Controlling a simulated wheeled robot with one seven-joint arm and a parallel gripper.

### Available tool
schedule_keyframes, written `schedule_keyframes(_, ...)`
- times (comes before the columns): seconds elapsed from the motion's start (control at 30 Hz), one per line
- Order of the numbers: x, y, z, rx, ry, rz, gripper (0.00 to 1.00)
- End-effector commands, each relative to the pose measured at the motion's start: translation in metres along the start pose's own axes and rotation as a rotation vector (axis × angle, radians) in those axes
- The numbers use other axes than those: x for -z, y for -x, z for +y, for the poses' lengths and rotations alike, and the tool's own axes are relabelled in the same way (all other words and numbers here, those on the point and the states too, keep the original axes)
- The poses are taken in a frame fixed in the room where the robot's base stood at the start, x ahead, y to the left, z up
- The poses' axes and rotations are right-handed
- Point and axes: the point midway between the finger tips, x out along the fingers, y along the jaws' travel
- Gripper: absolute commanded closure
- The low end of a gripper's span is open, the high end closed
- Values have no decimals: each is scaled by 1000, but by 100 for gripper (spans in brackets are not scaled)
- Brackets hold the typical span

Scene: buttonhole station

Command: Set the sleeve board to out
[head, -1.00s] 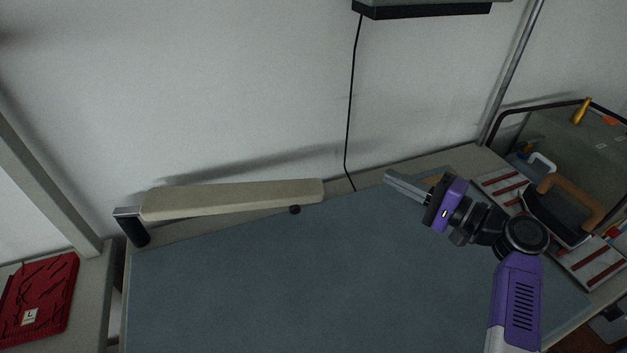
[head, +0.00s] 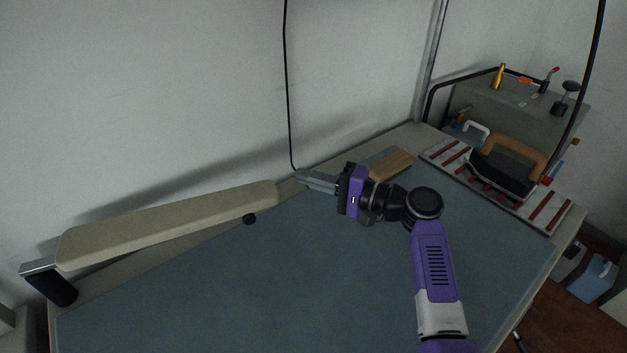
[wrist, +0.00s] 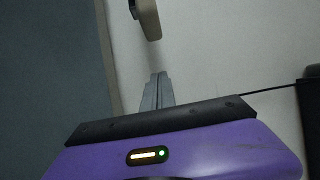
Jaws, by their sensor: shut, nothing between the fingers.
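The sleeve board (head: 165,224) is a long beige padded board on a metal bracket (head: 48,279) at the left back of the table. In the wrist view the shut fingers (wrist: 155,91) point toward the board's end (wrist: 148,18), which shows at the top. The rest of the board is out of that view.
The blue-grey table top (head: 250,290) is clear in front of the board. A wooden block (head: 392,164) lies behind my gripper. An iron (head: 505,170) with a brown handle stands on a striped rest (head: 548,212) at the right. A black cord (head: 288,90) hangs down the wall.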

Motion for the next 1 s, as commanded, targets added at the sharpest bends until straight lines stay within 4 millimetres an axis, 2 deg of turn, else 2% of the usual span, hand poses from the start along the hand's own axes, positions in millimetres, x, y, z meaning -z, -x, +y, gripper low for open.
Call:
schedule_keyframes(0.1, -1, -23, -2, 0, -2, -3, 100)
schedule_keyframes(0.37, 0, -61, -1, 0, 0, -1, 100)
schedule_keyframes(0.7, -32, -48, -1, -1, 0, 0, 100)
schedule_keyframes(1.0, -38, -46, 0, 0, 0, 0, 100)
